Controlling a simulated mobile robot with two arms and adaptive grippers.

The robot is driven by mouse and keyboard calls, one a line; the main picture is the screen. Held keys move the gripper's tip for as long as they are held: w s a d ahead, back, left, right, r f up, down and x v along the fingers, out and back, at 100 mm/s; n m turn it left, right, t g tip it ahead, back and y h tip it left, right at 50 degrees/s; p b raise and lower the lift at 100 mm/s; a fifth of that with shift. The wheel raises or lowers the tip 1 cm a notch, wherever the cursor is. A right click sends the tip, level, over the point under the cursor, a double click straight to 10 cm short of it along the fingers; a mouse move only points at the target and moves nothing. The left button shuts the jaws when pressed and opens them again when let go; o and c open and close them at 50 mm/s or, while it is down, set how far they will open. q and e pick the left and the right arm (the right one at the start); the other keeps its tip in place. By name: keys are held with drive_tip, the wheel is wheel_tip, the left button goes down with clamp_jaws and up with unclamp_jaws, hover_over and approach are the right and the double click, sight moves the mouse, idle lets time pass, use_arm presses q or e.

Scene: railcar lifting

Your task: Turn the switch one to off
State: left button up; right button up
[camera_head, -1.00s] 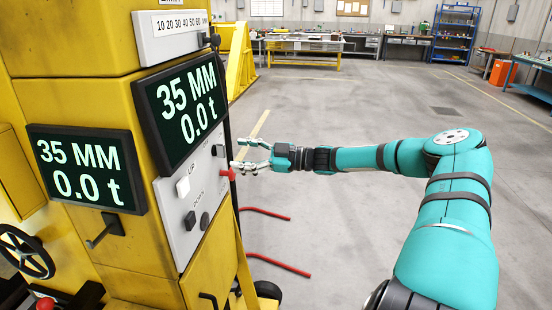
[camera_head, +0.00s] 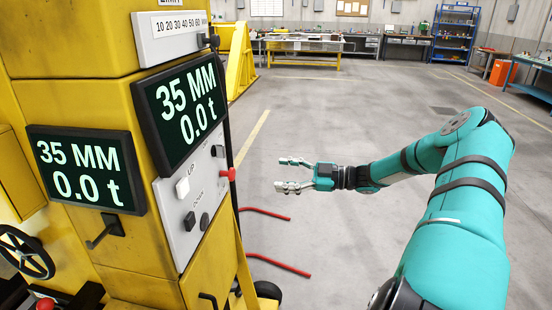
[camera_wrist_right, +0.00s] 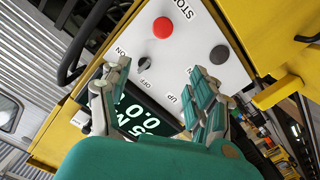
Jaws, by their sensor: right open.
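A small dark rotary switch (camera_wrist_right: 144,64) with ON and OFF labels sits on the white panel (camera_wrist_right: 190,35) in the right wrist view. Its pointer setting is too small to tell surely. A red STOP button (camera_wrist_right: 163,27) and a dark round button (camera_wrist_right: 219,54) are on the same panel. My right gripper (camera_wrist_right: 158,72) is open and empty, its fingers spread with the switch between them in the picture. In the head view my right gripper (camera_head: 280,173) is apart from the panel (camera_head: 181,241), to its right. My left gripper is not in view.
The yellow column (camera_head: 65,65) carries two displays (camera_head: 186,112) reading 35 MM and 0.0 t. A red button (camera_head: 228,174) sticks out at the panel's right edge. Red bars (camera_head: 278,263) lie low near the column. The floor to the right is open, with workbenches at the back.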

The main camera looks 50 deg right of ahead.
wheel_tip(320, 180, down, 28)
drive_tip(key=w+a+m+g+h+b, duration=0.1)
drive_tip(key=a+m+h+b, duration=0.1)
drive_tip(key=h, duration=0.2)
drive_tip(key=shift+w+r+m+g+b, duration=0.25)
drive_tip(key=shift+w+m+g+b, duration=0.05)
drive_tip(key=shift+w+m, duration=0.1)
